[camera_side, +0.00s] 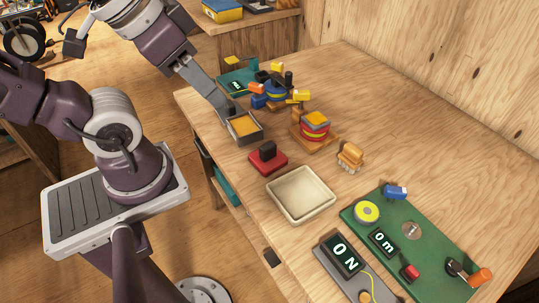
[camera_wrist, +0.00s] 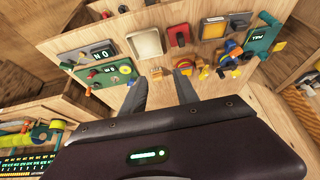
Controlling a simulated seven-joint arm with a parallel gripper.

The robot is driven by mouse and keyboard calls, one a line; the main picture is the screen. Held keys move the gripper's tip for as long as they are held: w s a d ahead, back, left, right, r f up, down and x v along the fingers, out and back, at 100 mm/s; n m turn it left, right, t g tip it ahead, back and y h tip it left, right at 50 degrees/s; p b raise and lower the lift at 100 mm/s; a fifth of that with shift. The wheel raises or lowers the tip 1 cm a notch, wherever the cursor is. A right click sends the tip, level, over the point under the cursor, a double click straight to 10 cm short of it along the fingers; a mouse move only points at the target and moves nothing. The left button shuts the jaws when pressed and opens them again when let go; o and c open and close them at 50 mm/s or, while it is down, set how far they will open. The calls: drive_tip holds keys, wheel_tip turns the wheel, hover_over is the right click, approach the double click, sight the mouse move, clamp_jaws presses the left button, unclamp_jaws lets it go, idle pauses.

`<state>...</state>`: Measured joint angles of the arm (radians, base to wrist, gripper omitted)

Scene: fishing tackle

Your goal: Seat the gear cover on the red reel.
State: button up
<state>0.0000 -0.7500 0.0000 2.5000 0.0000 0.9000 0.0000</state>
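A round stack with red, yellow and grey layers (camera_side: 315,124) stands on a small wooden base in mid-table; it looks like the red reel, and it also shows in the wrist view (camera_wrist: 183,67). I cannot tell for sure which part is the gear cover. A red block with a black knob (camera_side: 267,158) lies nearer the front edge, and a grey tray with an orange-yellow inside (camera_side: 243,128) lies behind it. My gripper (camera_wrist: 160,78) is open in the wrist view, nothing between its fingers. In the side view its grey fingers (camera_side: 226,105) appear near the grey tray.
An empty cream tray (camera_side: 300,213) and a brush-like object (camera_side: 350,157) lie nearby. A green mat (camera_side: 440,262) with a yellow spool and a display (camera_side: 342,254) fill the near right. A blue reel-like cluster (camera_side: 273,93) stands at the back. The right-hand table is clear before the wall.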

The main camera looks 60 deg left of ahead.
drive_tip(key=o, duration=0.7)
drive_tip(key=n+g, duration=0.6)
drive_tip(key=n, duration=1.3)
hover_over(268, 146)
drive_tip(key=a, duration=0.1)
wheel_tip(268, 146, down, 23)
drive_tip(key=shift+r, duration=0.15)
drive_tip(key=f, duration=0.5)
drive_tip(key=d+f, duration=0.1)
drive_tip(key=f, duration=0.1)
drive_tip(key=shift+f, duration=0.25)
